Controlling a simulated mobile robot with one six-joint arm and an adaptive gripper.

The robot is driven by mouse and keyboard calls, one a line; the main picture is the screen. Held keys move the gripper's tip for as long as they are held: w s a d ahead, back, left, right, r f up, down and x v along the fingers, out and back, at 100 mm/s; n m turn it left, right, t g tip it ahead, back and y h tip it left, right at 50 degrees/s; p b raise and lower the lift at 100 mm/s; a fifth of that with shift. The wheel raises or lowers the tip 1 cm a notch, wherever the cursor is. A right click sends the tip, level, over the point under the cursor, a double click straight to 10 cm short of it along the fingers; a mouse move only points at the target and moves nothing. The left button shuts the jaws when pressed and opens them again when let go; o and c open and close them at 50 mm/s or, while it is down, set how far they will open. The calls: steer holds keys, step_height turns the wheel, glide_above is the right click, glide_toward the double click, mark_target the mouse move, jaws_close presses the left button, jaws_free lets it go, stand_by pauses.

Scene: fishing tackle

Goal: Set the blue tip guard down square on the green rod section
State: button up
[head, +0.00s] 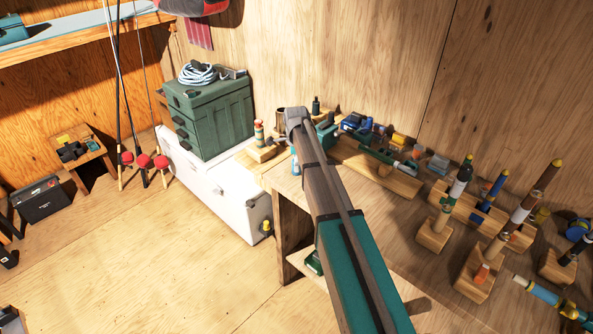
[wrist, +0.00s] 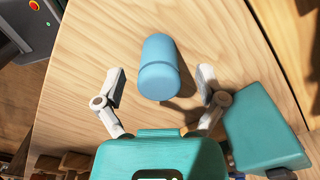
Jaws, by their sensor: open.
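The blue tip guard (wrist: 159,68) is a light-blue rounded cylinder on pale wood in the wrist view. My gripper (wrist: 161,86) is open, with one finger on each side of the guard. Gaps show between the guard and both fingers. In the head view my arm hides most of the gripper. A light-blue piece (head: 296,161) shows left of the arm there; I cannot tell whether it is the guard. A long green piece (head: 376,155) lies on a wooden rack; I cannot tell whether it is the green rod section.
Several rod pieces stand in wooden blocks on the bench's right, including a tall one (head: 522,212). A small peg stand (head: 261,146) is left of my arm. A green tackle box (head: 225,118) sits on a white cooler (head: 232,205). The bench ends at the left.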

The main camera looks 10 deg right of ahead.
steer(key=shift+f+b, duration=0.35)
steer(key=shift+f, duration=0.25)
steer(key=c, duration=0.9)
